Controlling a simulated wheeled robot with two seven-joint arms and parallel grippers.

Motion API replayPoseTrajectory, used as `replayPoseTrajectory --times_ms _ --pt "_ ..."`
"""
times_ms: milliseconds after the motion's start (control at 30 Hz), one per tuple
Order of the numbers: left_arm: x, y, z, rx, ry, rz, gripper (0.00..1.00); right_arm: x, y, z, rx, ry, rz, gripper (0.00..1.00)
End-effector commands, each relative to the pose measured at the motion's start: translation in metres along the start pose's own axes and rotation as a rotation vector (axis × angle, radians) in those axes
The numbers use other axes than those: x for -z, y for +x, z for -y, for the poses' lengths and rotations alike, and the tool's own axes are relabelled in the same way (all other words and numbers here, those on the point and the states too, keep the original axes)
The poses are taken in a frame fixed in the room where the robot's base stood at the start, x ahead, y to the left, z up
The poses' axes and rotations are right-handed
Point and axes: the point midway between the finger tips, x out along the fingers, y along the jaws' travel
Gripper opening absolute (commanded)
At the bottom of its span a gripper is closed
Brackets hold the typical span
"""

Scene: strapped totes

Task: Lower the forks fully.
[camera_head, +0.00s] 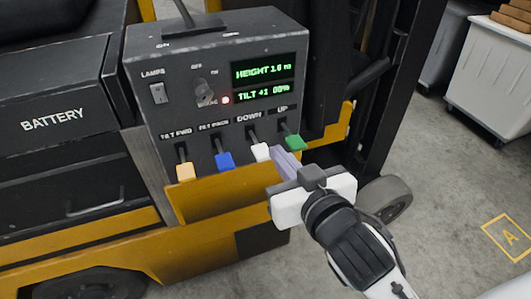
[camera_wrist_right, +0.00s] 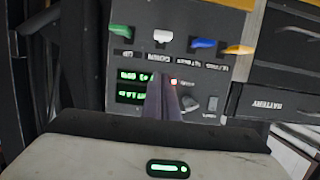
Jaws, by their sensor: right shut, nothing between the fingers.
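The forklift's control panel (camera_head: 215,115) stands upright with levers along its lower edge. The white lever (camera_head: 262,152) sits under the label DOWN, and the green lever (camera_head: 295,143) under UP. The display (camera_head: 263,80) reads HEIGHT 1.0 m, last part blurred, with a TILT line below. My right gripper (camera_head: 283,158) is shut and empty, its fingertips close beside the white lever, just below and to its right; contact cannot be told. In the right wrist view the white lever (camera_wrist_right: 163,37) is beyond the fingers (camera_wrist_right: 163,90). The forks are not in view.
A yellow lever (camera_head: 185,171) and a blue lever (camera_head: 224,160) sit left of the white one. A dial (camera_head: 204,92), a red light and a LAMPS switch (camera_head: 157,93) are above. White totes (camera_head: 490,75) stand at right on open grey floor.

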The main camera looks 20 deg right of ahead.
Motion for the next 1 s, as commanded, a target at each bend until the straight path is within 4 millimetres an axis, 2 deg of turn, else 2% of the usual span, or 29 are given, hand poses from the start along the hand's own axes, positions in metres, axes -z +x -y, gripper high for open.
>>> replayPoseTrajectory --times_ms 33,267,400,500,633,1000 --pt "-0.004 0.004 0.001 0.0 0.0 0.0 0.31 -0.001 0.01 -0.001 -0.002 -0.002 -0.003 0.0" --pt "0.002 -0.001 0.0 0.0 0.001 0.001 0.31 0.002 0.06 -0.001 -0.003 -0.002 -0.002 0.0" --pt "0.003 -0.001 0.0 0.0 0.001 0.0 0.31 -0.003 0.086 -0.001 -0.002 -0.002 0.002 0.0" --pt "0.002 0.001 0.0 0.0 0.001 -0.003 0.31 -0.023 0.087 -0.001 -0.001 -0.004 0.006 0.0" --pt "0.001 0.002 0.0 0.0 0.001 -0.004 0.31 -0.034 0.09 -0.001 -0.001 -0.002 0.003 0.0" --pt "0.001 0.002 0.0 0.0 0.001 -0.004 0.31 -0.04 0.091 0.0 0.0 -0.001 0.001 0.0"
